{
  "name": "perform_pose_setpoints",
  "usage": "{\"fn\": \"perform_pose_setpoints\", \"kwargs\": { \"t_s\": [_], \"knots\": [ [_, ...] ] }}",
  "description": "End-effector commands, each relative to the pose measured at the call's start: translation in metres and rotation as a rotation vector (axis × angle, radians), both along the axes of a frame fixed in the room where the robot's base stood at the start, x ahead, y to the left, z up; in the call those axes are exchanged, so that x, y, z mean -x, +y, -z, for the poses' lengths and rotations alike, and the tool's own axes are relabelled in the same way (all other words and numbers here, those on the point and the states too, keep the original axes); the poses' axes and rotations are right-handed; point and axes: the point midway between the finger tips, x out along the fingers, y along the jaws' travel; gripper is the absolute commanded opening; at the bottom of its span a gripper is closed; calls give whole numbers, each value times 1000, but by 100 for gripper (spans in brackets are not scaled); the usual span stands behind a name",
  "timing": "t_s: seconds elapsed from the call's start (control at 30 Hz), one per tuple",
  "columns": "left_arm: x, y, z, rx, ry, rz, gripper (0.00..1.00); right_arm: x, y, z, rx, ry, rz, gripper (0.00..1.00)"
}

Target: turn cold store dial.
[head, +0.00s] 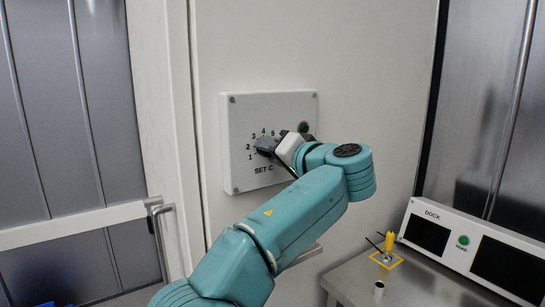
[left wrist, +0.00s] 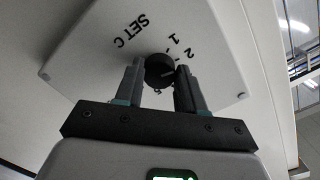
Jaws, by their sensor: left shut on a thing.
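The cold store dial is a small dark round knob on a white panel (head: 240,172) with the numbers 1 to 5 readable around it and "SET C" below. My left gripper (head: 274,147) reaches the panel from the right and largely hides the dial in the head view. In the left wrist view the dial (left wrist: 157,66) sits between the two fingers of my left gripper (left wrist: 160,79), which is shut on it. A pale line shows on the dial's face; I cannot tell which number it points to. My right gripper is not in view.
A metal door handle (head: 160,235) is at the left. A steel counter (head: 352,285) at lower right bears a yellow-handled tool (head: 389,242) and a white DOCK console (head: 453,233).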

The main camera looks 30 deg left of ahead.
Motion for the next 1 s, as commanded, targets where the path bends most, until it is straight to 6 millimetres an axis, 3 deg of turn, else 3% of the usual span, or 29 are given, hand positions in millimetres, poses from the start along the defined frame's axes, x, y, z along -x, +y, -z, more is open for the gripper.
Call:
{"fn": "perform_pose_setpoints", "kwargs": {
  "t_s": [0.7, 0.73, 0.77, 0.8, 1.0],
  "knots": [
    [-1, -1, 1, 26, -61, 2, 8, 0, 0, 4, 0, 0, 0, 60],
    [-1, -1, 1, 26, -61, 3, 48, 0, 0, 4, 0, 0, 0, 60],
    [-1, -1, 1, 26, -61, 3, 58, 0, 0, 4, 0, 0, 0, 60],
    [-1, -1, 0, 25, -61, 2, 64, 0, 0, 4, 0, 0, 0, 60],
    [0, 0, 0, 25, -61, 1, 64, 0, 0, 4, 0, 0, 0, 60]
  ]
}}
